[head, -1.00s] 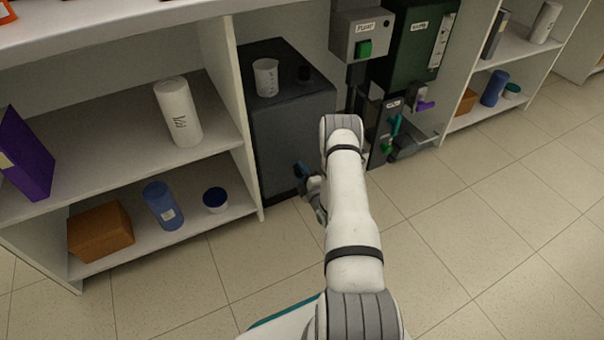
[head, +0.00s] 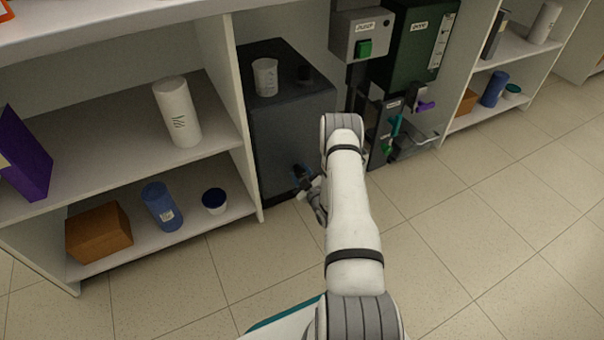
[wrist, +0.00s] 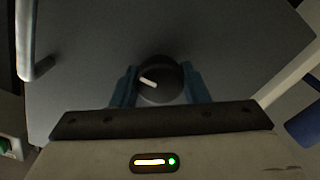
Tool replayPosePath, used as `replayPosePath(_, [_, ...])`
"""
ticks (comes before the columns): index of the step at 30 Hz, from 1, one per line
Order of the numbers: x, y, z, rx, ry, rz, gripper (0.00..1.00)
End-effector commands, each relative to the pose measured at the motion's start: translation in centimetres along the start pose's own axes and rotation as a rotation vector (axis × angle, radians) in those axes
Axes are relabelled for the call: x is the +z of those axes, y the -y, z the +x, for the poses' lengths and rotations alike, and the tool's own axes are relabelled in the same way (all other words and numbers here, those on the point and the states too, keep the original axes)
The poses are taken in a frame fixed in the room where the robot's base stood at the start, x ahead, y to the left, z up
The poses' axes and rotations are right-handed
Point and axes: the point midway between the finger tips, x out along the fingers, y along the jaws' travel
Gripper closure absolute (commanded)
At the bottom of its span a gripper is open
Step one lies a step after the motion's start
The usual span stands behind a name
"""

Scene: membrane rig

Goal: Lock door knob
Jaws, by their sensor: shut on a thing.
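The door knob (wrist: 160,84) is round and black with a white pointer line. It sits on the dark grey door panel (wrist: 90,75) in the wrist view, its pointer aimed left and slightly up. My gripper (wrist: 159,70) has one blue finger on each side of the knob and is shut on it. In the head view my gripper (head: 302,178) is at the lower front of the dark grey cabinet (head: 275,140). The knob cannot be made out there, hidden by the gripper and arm.
A pale bar handle (wrist: 27,50) stands at the left in the wrist view. A beaker (head: 265,77) is on the cabinet. Shelves with a brown box (head: 99,233) and a blue bottle (head: 162,207) are to the left. The tiled floor (head: 480,230) is clear.

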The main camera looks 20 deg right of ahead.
Motion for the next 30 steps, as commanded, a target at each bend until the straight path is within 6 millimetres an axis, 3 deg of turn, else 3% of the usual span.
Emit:
replayPosePath(17, [0.01,0.01,-0.01,0.0,0.001,0.034,0.82])
replayPosePath(18, [0.01,0.01,-0.01,0.0,0.001,0.034,0.57])
replayPosePath(25, [0.0,0.02,-0.01,0.0,0.0,0.033,0.39])
replayPosePath(30, [-0.01,0.02,0.0,0.0,0.0,0.032,0.37])
